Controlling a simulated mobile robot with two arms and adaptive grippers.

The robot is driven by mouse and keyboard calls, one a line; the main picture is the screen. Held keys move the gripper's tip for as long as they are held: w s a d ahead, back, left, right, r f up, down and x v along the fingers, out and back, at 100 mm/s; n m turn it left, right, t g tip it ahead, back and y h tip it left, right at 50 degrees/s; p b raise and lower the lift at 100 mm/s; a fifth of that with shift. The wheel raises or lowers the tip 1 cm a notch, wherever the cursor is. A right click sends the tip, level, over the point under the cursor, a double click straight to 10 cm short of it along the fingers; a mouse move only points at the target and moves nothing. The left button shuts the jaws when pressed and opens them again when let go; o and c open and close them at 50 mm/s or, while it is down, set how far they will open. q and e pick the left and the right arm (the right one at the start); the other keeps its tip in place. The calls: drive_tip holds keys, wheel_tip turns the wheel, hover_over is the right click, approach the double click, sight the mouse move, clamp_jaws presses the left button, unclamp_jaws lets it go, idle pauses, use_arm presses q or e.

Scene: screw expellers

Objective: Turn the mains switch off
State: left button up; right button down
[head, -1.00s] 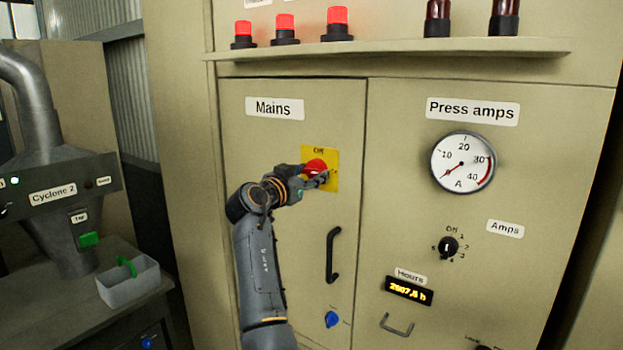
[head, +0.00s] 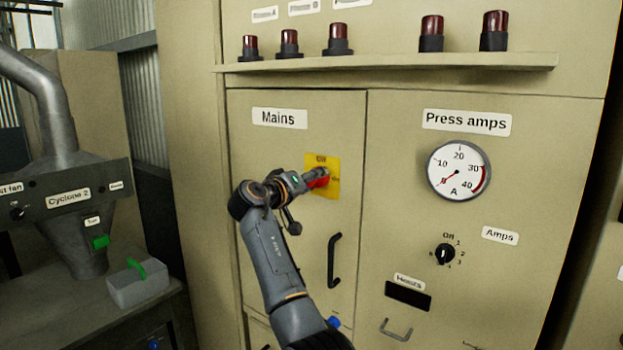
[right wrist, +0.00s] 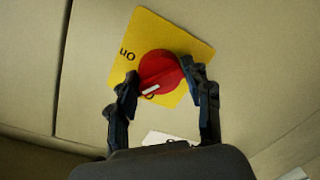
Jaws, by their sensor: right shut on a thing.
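The mains switch is a red rotary knob (head: 319,183) on a yellow plate (head: 333,163), below the "Mains" label (head: 280,118) on the beige cabinet's left door. My right gripper (head: 312,179) is at the knob and partly hides it. In the right wrist view the red knob (right wrist: 158,72), with a white mark on its edge, sits between the two dark fingers of the right gripper (right wrist: 162,80), which is shut on it. The yellow plate (right wrist: 195,52) looks turned there, with "on" upside down at its left. My left gripper is out of view.
Unlit dark-red lamps (head: 338,40) stand on a ledge (head: 400,63) above. A black door handle (head: 334,260) is below the switch. The press amps gauge (head: 459,170), amps knob (head: 445,254) and blank hours display (head: 407,296) are right. A grey bin (head: 137,287) sits lower left.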

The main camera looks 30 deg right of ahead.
drive_tip(key=shift+d+r+n+p, duration=0.1)
drive_tip(key=shift+r+n+p, duration=0.2)
drive_tip(key=shift+n+p, duration=0.85)
drive_tip(key=shift+r+n+p, duration=0.25)
drive_tip(key=shift+n+p, duration=0.05)
drive_tip(key=shift+n, duration=1.55)
drive_tip(key=shift+g, duration=0.4)
drive_tip(key=c, duration=0.7)
unclamp_jaws()
drive_tip(key=shift+o, duration=0.4)
drive_tip(key=shift+d+f, duration=0.2)
drive_tip(key=shift+f, duration=0.1)
drive_tip(key=v, duration=1.2)
drive_tip(key=shift+f, duration=0.1)
